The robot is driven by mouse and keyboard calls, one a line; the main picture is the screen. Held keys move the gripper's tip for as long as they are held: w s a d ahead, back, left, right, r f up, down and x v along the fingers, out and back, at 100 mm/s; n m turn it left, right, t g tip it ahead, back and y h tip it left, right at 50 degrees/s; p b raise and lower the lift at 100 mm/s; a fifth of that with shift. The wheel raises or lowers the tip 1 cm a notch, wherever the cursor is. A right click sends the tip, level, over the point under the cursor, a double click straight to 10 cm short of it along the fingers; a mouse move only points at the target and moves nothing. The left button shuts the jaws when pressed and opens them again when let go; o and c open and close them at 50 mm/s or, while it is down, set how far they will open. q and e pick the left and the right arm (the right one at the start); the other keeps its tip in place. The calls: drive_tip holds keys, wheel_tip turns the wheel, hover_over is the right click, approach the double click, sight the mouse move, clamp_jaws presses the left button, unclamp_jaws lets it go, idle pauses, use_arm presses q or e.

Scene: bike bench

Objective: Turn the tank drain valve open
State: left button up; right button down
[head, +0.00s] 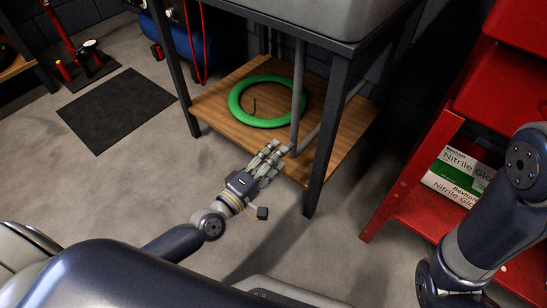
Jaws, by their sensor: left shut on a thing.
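The grey tank (335,14) sits on the dark metal frame of the bench at the top. A grey drain pipe (299,85) comes down from it to just above the wooden lower shelf. My left gripper (282,150) is at the front edge of that shelf, by the low end of the pipe. Its fingers are closed there on something small. The valve and its handle cannot be made out; the fingers cover that spot. My right gripper is not in view; only part of my right arm shows at the right.
A green ring (263,122) lies on the wooden shelf (215,102) behind the gripper. A dark bench leg (325,150) stands close to its right. A red cart (410,180) with glove boxes (457,172) is at the right. A black mat (117,108) lies on the floor at the left.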

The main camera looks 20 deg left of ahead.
use_arm(q)
drive_tip(key=shift+w+a+r, duration=0.1)
drive_tip(key=shift+a, duration=0.1)
drive_tip(key=o, duration=1.1)
drive_tip(key=shift+d, duration=0.1)
drive_tip(key=shift+s, duration=0.25)
drive_tip(key=v, duration=1.1)
drive_tip(key=shift+s+a, duration=0.2)
drive_tip(key=shift+s, duration=0.15)
